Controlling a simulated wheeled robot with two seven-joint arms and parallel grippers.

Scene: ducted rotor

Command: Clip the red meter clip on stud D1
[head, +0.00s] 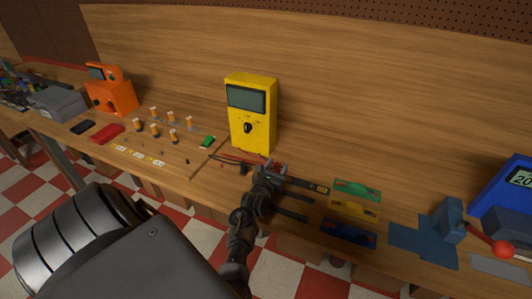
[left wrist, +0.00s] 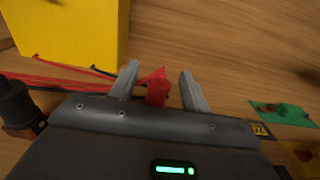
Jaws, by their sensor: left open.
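The red meter clip (left wrist: 156,86) lies on the wood between the two fingers of my left gripper (left wrist: 159,76) in the left wrist view. In the head view my left gripper (head: 274,166) is just in front of the yellow meter (head: 252,112) and mostly hides the clip. Several studs (head: 154,130) with orange and white parts stand in rows left of the meter. Stud D1 cannot be told apart, as the labels are too small to read. My right gripper does not show.
Red leads (left wrist: 62,82) run along the meter's foot. A green piece (head: 208,142) lies between meter and studs. An orange device (head: 112,96) stands behind the studs.

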